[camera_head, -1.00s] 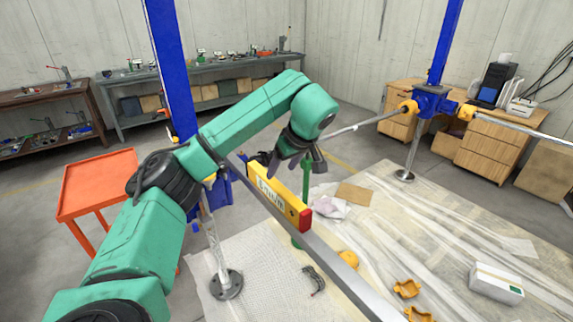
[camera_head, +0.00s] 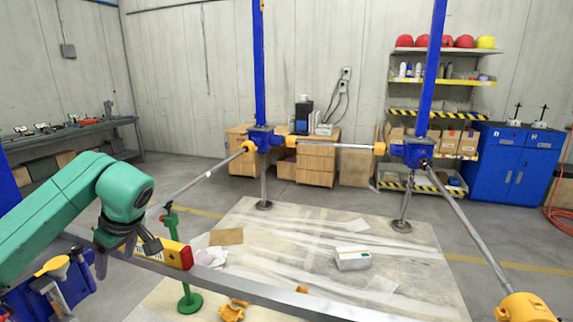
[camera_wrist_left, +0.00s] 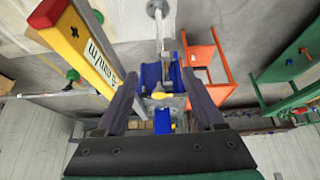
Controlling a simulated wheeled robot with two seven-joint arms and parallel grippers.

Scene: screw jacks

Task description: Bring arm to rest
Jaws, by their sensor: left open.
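My left arm comes in from the lower left in the head view. Its gripper (camera_head: 127,254) is close to the yellow level with a red end (camera_head: 177,254), which lies along a long grey metal beam (camera_head: 240,288). In the left wrist view the two dark fingers (camera_wrist_left: 161,80) stand apart with nothing gripped between them. The yellow level (camera_wrist_left: 82,45) is to the left of the left finger there, outside the gap. My right arm and gripper are not in view.
Blue posts with jack screws (camera_head: 262,138) and steel bars frame a sheeted floor area (camera_head: 300,240). A green stand (camera_head: 189,300) is under the beam near the gripper. A white box (camera_head: 352,258) lies on the sheet. An orange table (camera_wrist_left: 208,65) shows in the wrist view.

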